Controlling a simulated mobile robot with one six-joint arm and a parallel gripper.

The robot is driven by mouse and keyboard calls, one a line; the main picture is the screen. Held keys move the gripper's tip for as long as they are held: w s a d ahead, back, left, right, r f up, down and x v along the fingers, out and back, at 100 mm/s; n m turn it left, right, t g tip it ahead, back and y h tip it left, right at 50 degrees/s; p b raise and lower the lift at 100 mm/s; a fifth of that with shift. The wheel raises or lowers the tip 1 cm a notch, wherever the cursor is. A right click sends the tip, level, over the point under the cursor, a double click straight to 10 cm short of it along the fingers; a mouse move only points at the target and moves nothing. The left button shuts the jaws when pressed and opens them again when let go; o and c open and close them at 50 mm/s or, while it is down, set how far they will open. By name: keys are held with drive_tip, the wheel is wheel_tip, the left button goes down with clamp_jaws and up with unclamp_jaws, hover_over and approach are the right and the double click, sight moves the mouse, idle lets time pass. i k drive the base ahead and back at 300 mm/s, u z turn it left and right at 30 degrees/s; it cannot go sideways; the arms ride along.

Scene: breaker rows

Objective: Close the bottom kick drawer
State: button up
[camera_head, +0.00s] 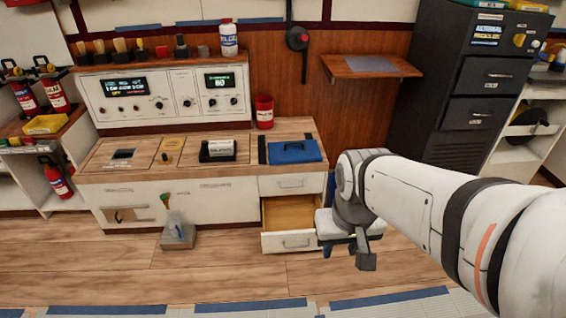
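The bottom kick drawer (287,242) is pulled out at the right end of the white counter unit. Its wooden inside shows and looks empty. Its white front has a handle low in the middle. My gripper (347,256) is just right of the drawer front, pointing down, with its dark fingers apart and nothing seen between them. Its white body overlaps the drawer front's right edge in the picture. I cannot tell whether they touch.
Above the open drawer is a shut drawer (291,184). A blue folded item (294,152) lies on the countertop. A grey block (177,237) stands on the floor left of the drawer. A dark cabinet (467,85) stands at right. The floor before the drawer is clear.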

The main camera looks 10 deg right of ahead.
sight(288, 221)
drive_tip(key=i, duration=1)
drive_tip(key=z, duration=1.85)
drive_tip(key=k, duration=0.8)
drive_tip(key=u, duration=0.6)
